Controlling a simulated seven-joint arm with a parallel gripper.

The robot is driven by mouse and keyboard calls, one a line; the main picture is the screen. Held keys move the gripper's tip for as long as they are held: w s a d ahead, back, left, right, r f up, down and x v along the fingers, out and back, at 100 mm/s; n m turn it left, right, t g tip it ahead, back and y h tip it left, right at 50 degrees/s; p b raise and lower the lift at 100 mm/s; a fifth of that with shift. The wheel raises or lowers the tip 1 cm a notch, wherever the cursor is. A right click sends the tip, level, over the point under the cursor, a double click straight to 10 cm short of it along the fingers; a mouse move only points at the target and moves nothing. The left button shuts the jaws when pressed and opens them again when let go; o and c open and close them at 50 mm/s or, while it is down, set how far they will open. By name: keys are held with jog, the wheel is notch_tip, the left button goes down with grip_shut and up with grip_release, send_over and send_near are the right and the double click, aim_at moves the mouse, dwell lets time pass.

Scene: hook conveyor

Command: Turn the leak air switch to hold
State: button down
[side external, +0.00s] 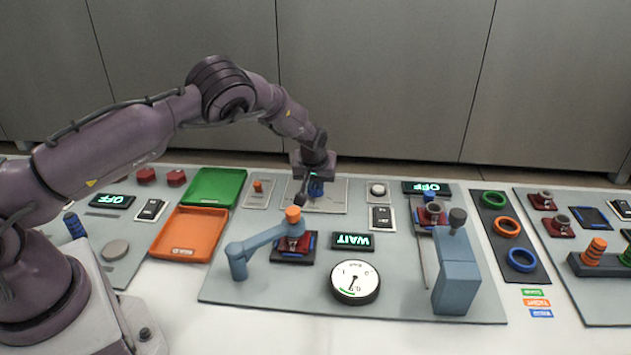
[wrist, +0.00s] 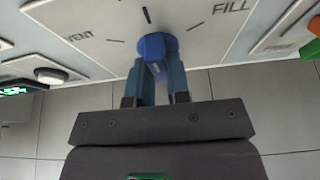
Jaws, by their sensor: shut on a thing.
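The switch is a blue knob (wrist: 155,45) on a light plate (wrist: 85,15) marked VENT on the left and FILL on the right in the wrist view. Short dark ticks lie around the knob; no HOLD label shows, and the knob's pointing direction is hidden. My gripper (wrist: 160,70) is shut on the knob, one finger on each side. In the side external view, my gripper (side external: 315,176) reaches down to the blue knob (side external: 316,189) at the back of the grey panel.
A blue lever arm (side external: 262,236) with an orange cap, a lit WAIT display (side external: 352,242) and a round gauge (side external: 355,283) stand in front. A white button (side external: 377,189) and a rocker switch (side external: 382,218) are to the right. Green (side external: 216,171) and orange (side external: 162,250) trays lie left.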

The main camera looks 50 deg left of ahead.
dwell(0.4)
jog(key=c, duration=1.1)
grip_release()
jog(key=v, duration=1.3)
jog(key=shift+s, duration=0.1)
